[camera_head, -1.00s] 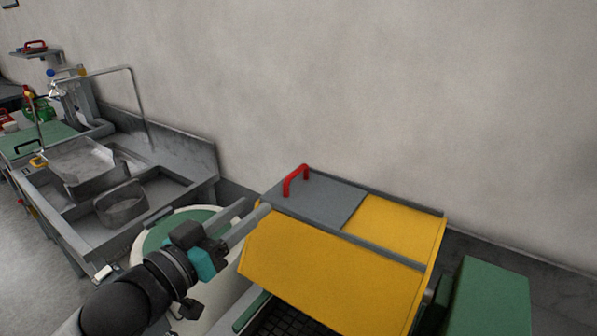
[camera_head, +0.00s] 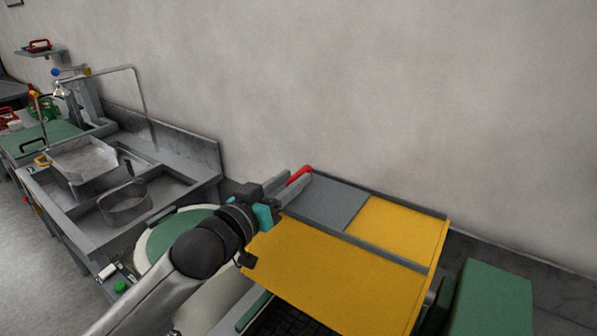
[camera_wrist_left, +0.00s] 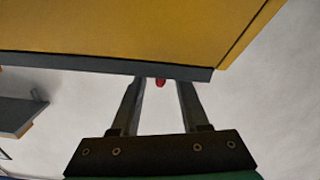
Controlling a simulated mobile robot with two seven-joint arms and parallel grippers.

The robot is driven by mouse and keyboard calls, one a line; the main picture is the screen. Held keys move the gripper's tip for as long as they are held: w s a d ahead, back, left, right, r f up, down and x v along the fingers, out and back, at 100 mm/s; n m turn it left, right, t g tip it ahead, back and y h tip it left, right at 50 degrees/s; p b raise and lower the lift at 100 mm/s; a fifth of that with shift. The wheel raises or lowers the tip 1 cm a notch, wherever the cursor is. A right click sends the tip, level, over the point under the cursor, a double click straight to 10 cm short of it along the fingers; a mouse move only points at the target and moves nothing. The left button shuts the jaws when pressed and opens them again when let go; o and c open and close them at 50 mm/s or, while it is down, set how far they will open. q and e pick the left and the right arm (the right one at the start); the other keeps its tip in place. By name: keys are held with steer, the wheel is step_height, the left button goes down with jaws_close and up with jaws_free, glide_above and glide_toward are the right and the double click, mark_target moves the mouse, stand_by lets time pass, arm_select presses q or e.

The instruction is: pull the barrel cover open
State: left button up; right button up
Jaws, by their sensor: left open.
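The barrel cover appears to be the grey panel (camera_head: 336,204) on top of the yellow housing (camera_head: 345,265), with a red handle (camera_head: 302,172) at its left end. The panel lies flat beside a bare yellow section. My left gripper (camera_head: 299,184) is open, its fingers reaching to the handle and hiding its lower part. In the left wrist view, a small red piece of the handle (camera_wrist_left: 160,82) shows between the two spread fingers, past a grey edge. I cannot tell whether the fingers touch it. My right gripper is not in view.
A round tub with a green lid (camera_head: 160,250) stands left of the housing, under my left arm. A grey sink bench (camera_head: 180,165) is further left. A green block (camera_head: 490,305) stands at the right. The wall is behind the housing.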

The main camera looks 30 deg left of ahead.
arm_select(q)
steer(key=shift+w+d, duration=0.2)
steer(key=shift+w, duration=1.25)
jaws_close()
stand_by(0.5)
